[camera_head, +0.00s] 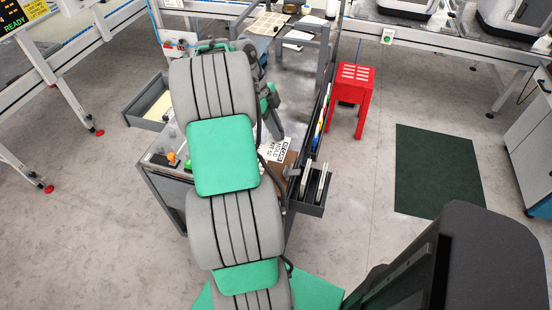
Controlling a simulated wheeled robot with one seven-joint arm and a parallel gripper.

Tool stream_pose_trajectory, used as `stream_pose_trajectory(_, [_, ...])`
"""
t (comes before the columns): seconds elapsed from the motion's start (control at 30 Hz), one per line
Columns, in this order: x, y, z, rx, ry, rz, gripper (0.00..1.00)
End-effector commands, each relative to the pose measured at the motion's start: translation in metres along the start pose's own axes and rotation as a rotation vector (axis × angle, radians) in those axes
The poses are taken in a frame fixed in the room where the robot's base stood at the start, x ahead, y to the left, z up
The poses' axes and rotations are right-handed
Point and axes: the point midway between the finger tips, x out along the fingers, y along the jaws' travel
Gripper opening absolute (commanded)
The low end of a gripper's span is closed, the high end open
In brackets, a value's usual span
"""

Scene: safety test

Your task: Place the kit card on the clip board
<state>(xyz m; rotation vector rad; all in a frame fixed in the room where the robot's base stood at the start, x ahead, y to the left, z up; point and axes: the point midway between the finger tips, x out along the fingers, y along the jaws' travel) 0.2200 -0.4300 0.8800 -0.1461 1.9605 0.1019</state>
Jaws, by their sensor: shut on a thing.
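The kit card (273,150) is white with black print and shows just right of my green arm cover, at the right side of the cart top. My gripper (277,136) is dark grey, partly hidden behind my arm, and is shut on the card near its upper edge. A brown board (289,161), seemingly the clip board, shows beside and under the card. Most of it is hidden by the card and my arm. I cannot tell whether the card touches it.
The grey cart has an open drawer (149,105) at left and a dark side bin (313,195) with upright items at right. A red stool (351,92) stands beyond it. A dark green mat (438,170) lies on open floor at right. Workbenches line the back.

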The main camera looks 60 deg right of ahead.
Motion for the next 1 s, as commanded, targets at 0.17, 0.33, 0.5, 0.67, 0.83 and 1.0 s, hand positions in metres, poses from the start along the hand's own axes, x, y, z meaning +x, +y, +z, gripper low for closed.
stream_pose_trajectory(0.17, [0.044,0.0,0.018,-0.001,0.0,0.001,0.0])
stream_pose_trajectory(0.33, [0.062,0.0,0.025,-0.002,0.0,0.0,0.0])
stream_pose_trajectory(0.5, [0.09,0.0,0.037,-0.004,0.001,0.002,0.0])
stream_pose_trajectory(0.67, [0.095,0.0,0.04,-0.003,-0.001,-0.002,0.0])
stream_pose_trajectory(0.83, [0.096,0.0,0.04,-0.004,0.0,-0.001,0.23])
stream_pose_trajectory(1.0, [0.095,0.0,0.04,-0.003,-0.001,-0.001,0.35])
